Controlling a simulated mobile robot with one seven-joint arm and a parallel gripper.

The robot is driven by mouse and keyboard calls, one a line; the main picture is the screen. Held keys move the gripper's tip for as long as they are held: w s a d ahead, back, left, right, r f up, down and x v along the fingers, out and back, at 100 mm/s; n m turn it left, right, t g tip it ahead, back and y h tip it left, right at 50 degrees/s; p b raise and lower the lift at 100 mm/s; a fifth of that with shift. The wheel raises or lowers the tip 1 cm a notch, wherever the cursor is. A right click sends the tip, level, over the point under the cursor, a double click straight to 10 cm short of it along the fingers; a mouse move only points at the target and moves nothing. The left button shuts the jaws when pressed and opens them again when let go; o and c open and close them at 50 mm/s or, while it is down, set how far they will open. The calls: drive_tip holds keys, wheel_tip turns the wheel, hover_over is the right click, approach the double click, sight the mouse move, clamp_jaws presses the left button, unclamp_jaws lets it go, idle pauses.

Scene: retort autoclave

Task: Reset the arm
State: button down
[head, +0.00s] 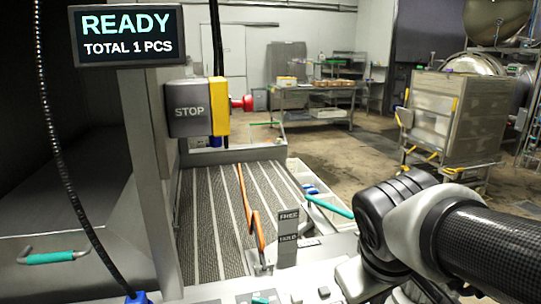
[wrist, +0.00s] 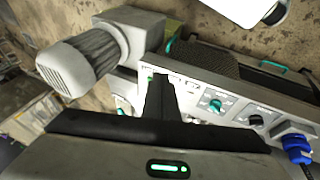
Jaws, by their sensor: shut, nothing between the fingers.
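My arm (head: 440,235) reaches in from the right edge of the head view and bends down toward the front of the machine. Its end runs out at the bottom of that view, so the fingers do not show clearly there. In the wrist view my gripper (wrist: 158,82) points away from the camera, with its dark fingers together and nothing between them. The fingertips appear in front of the edge of a control panel (wrist: 205,92) with green-marked knobs. I cannot tell whether they touch it.
A ribbed conveyor bed (head: 225,215) with an orange lever lies left of my arm. A STOP box (head: 190,107) and a READY display (head: 126,36) stand above. A motor (wrist: 75,68) is near the fingers. A wheeled cart (head: 455,120) stands behind, with open floor before it.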

drive_tip(key=s+a+r+m+t+y, duration=0.1)
drive_tip(key=s+a+r+m+y, duration=0.1)
drive_tip(key=s+a+m, duration=0.15)
wheel_tip(320, 180, up, 20)
drive_tip(key=p, duration=2)
drive_tip(key=shift+s+r, duration=0.15)
drive_tip(key=shift+s, duration=0.1)
